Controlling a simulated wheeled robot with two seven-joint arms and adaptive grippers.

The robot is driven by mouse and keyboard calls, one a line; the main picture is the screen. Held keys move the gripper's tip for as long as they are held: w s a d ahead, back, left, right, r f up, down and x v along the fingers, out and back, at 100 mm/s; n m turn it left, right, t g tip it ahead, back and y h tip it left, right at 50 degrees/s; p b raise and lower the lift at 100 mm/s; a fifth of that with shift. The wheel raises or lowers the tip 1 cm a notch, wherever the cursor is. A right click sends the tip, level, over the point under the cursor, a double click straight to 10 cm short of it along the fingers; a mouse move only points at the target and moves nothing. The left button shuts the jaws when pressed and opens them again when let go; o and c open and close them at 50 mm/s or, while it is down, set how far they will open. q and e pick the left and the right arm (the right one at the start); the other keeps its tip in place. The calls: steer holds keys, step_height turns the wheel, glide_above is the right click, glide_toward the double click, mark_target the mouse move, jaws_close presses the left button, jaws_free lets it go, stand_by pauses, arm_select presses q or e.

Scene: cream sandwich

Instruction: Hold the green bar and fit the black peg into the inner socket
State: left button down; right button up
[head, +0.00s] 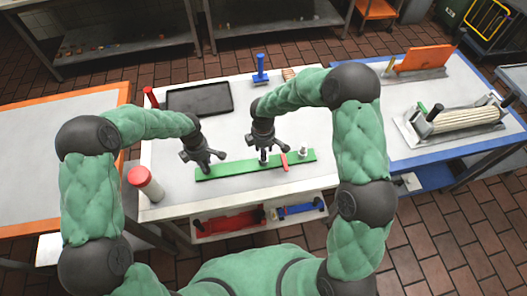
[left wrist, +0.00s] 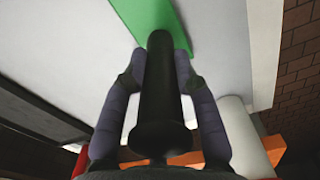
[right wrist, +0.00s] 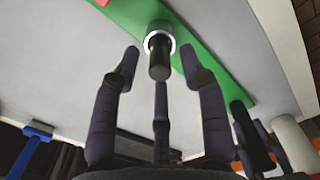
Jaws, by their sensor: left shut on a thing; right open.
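The green bar (head: 230,168) lies across the front of the white table. My left gripper (head: 207,163) is at its left end, shut on an upright black handle (left wrist: 157,95) that stands at the bar's end. The black peg (right wrist: 159,60) stands within a white ring-shaped socket (right wrist: 150,38) near the bar's middle; how deep it sits I cannot tell. My right gripper (right wrist: 160,72) is open, its fingers spread around the peg and apart from it. Another white socket piece (head: 303,152) is near the bar's right end.
A red piece (head: 285,162) lies across the bar beside the middle socket. A red-capped bottle (head: 145,182) stands at the front left. A black tray (head: 200,98) and a blue-handled tool (head: 260,68) are farther back. The table's middle behind the bar is clear.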

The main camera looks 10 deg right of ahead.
step_height(320, 180, up, 11)
stand_by(0.3)
stand_by(0.4)
steer(key=shift+o, duration=1.1)
